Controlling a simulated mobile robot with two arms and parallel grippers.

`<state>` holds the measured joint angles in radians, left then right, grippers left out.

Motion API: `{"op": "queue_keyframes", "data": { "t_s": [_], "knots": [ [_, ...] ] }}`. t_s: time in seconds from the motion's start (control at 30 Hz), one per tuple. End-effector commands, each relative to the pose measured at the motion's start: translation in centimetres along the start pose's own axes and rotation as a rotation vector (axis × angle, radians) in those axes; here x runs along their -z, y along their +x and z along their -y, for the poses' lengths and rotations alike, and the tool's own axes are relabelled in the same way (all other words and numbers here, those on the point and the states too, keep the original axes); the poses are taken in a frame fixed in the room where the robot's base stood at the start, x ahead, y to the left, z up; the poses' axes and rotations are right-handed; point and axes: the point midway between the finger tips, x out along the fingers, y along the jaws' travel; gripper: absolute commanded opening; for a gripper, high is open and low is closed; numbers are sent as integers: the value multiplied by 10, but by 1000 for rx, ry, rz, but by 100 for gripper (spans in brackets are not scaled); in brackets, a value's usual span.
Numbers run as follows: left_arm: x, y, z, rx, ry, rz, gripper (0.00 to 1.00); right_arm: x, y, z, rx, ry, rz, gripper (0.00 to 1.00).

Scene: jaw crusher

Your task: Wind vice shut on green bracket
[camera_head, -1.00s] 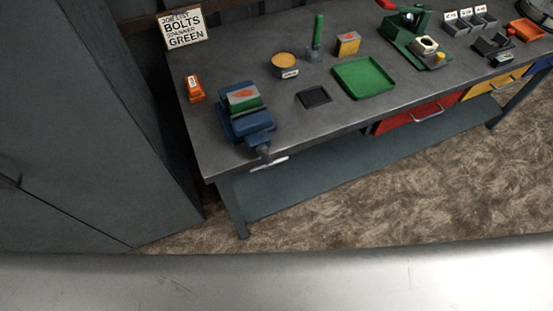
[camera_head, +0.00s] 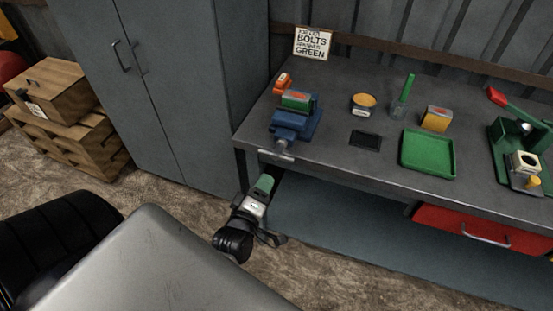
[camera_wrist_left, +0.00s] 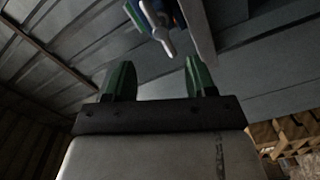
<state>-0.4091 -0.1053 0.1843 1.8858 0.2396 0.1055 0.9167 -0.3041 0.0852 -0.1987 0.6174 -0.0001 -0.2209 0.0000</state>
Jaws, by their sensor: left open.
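The blue vice (camera_head: 290,124) is mounted near the left end of the bench. The green bracket (camera_head: 297,97), with an orange-red mark on it, sits at the vice's jaws; I cannot tell how tightly the jaws close on it. The vice's pale handle (camera_head: 276,155) sticks out at the bench's front edge. My left gripper (camera_head: 265,183) is below and in front of the handle, apart from it. In the left wrist view my left gripper (camera_wrist_left: 159,78) has its two green fingers wide apart with nothing between them. The handle (camera_wrist_left: 165,42) shows beyond the fingertips. My right gripper is out of view.
A green tray (camera_head: 428,172), a black mat (camera_head: 365,140), a yellow-topped tin (camera_head: 363,104) and an orange item (camera_head: 283,83) stand on the bench. A grey cabinet (camera_head: 185,90) stands left of the bench. A red drawer (camera_head: 480,232) is under the bench top.

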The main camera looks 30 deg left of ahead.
Motion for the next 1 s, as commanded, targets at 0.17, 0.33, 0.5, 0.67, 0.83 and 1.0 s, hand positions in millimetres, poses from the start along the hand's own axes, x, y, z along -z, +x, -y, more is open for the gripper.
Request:
{"op": "queue_keyframes", "data": {
  "t_s": [0.17, 0.33, 0.5, 0.67, 0.83, 1.0],
  "knots": [
    [2, 23, -5, -8, -4, -5, 56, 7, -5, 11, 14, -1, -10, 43],
    [2, 56, -5, -8, -4, -4, 56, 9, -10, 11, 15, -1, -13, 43],
    [2, 85, -4, -6, -2, -3, 56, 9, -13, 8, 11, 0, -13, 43],
    [1, 101, -3, -4, -2, -2, 56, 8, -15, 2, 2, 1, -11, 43],
    [1, 107, -2, -4, -2, -2, 56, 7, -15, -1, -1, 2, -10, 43],
    [1, 106, -2, -4, -2, -2, 56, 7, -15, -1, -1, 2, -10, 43]
  ]
}}
